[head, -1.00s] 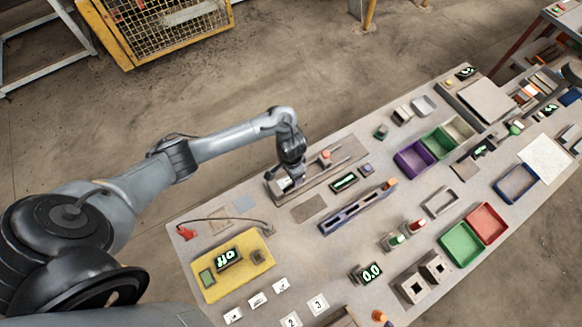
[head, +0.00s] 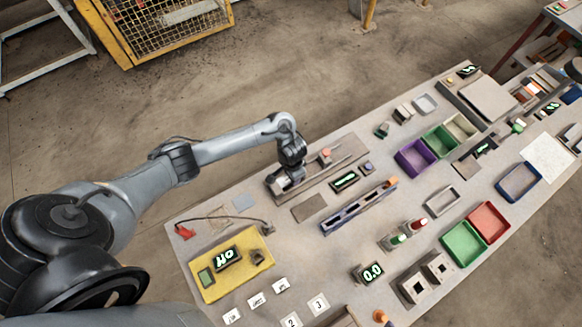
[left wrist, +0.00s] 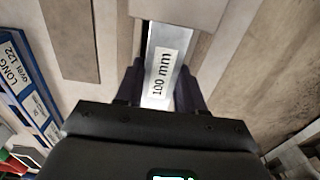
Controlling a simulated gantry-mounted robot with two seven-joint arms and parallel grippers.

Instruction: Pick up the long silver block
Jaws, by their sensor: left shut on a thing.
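My left gripper (head: 281,187) is low over the left part of the grey-brown fixture board (head: 335,163) on the table. In the left wrist view its two dark fingers (left wrist: 159,88) are shut on a silver block (left wrist: 163,50) with a "100 mm" label, one finger on each side. The block's far end meets a beige piece (left wrist: 180,10), and its near end is hidden by the gripper body. In the head view the arm and gripper hide the block. I cannot tell whether it is clear of the surface. My right gripper is not in view.
A blue slotted rack (head: 360,207), labelled "LONG" in the wrist view (left wrist: 22,85), lies to the right. A yellow panel (head: 240,280) with a cable stands nearer. Purple (head: 413,157), green (head: 463,243) and red (head: 489,222) bins are farther right. A flat brown plate (head: 309,208) lies close by.

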